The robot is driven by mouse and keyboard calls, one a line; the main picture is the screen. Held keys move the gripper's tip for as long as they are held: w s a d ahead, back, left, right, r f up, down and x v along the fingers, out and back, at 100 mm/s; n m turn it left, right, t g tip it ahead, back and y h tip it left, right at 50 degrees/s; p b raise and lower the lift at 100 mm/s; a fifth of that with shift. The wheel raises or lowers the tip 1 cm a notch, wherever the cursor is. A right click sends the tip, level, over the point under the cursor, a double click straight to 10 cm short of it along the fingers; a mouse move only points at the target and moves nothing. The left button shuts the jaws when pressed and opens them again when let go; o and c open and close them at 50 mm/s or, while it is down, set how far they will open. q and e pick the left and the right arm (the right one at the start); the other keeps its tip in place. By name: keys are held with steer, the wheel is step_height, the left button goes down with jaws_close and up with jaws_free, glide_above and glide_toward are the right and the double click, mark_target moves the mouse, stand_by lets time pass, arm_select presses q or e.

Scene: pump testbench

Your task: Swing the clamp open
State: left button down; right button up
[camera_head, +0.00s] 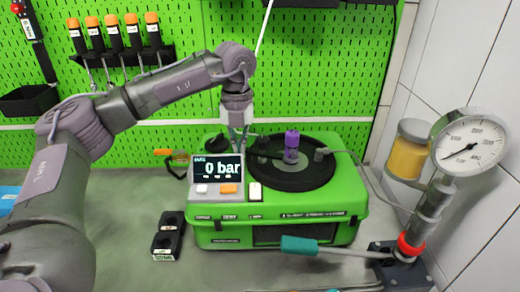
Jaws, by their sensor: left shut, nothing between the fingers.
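The green test bench (280,215) stands on the grey table with a round dark plate (310,176) on top. A purple upright part (291,145) stands near the middle of the plate. A dark bar (266,153) reaches toward it from the left; I cannot tell for certain whether this is the clamp or how far it is swung. My left gripper (238,148) points down just left of the bar, behind the display. Its fingers are shut and hold nothing; the display partly hides the tips, so contact with the bar is unclear. My right gripper is out of view.
The display (217,168) reads 0 bar. A lever with a teal handle (299,245) lies across the front. A pressure gauge (468,146) and a yellow container (409,150) stand right. A black block (168,236) sits front left. Screwdrivers (114,34) hang behind.

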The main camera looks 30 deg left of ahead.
arm_select(q)
steer(key=shift+w+a, duration=0.25)
